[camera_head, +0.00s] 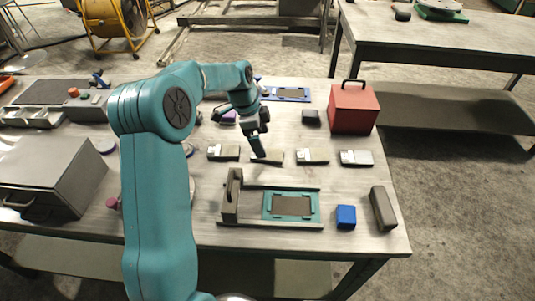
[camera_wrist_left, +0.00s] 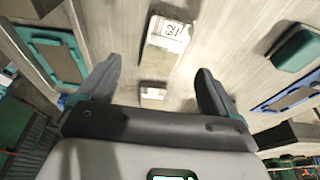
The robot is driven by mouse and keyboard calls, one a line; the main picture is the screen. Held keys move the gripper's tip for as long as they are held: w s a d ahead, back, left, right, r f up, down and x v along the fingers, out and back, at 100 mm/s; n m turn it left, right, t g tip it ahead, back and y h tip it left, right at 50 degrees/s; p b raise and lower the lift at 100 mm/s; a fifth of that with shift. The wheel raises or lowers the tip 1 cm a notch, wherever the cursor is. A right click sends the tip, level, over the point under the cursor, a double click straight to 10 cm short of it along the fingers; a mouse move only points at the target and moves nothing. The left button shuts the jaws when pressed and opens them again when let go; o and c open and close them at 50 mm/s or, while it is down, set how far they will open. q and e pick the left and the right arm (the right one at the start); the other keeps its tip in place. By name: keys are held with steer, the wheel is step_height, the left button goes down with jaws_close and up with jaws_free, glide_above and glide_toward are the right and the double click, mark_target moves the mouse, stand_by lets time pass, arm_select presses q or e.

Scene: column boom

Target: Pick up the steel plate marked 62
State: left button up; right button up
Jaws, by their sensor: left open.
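The steel plate marked 62 (camera_wrist_left: 155,64) shows in the left wrist view, grey with a white end label bearing the number. It lies flat on the table, between and ahead of the fingers. My left gripper (camera_wrist_left: 158,71) is open and empty around this line of sight. In the head view my left gripper (camera_head: 258,150) hangs over the second plate from the left (camera_head: 270,158) in a row of similar plates and partly hides it. The numbers are too small to read there. My right gripper is not in view.
Other labelled plates lie at the left (camera_head: 223,153) and right (camera_head: 313,156) of the gripper. In front stand a teal-framed fixture (camera_head: 270,207), a blue block (camera_head: 346,217) and a dark bar (camera_head: 383,209). A red box (camera_head: 353,108) stands behind right; a grey case (camera_head: 45,175) stands left.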

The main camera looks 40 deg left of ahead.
arm_select(q)
steer(key=p+x, duration=0.1)
steer(key=x, duration=0.4)
steer(key=shift+w+a+f, duration=0.1)
steer(key=shift+f, duration=0.05)
jaws_close()
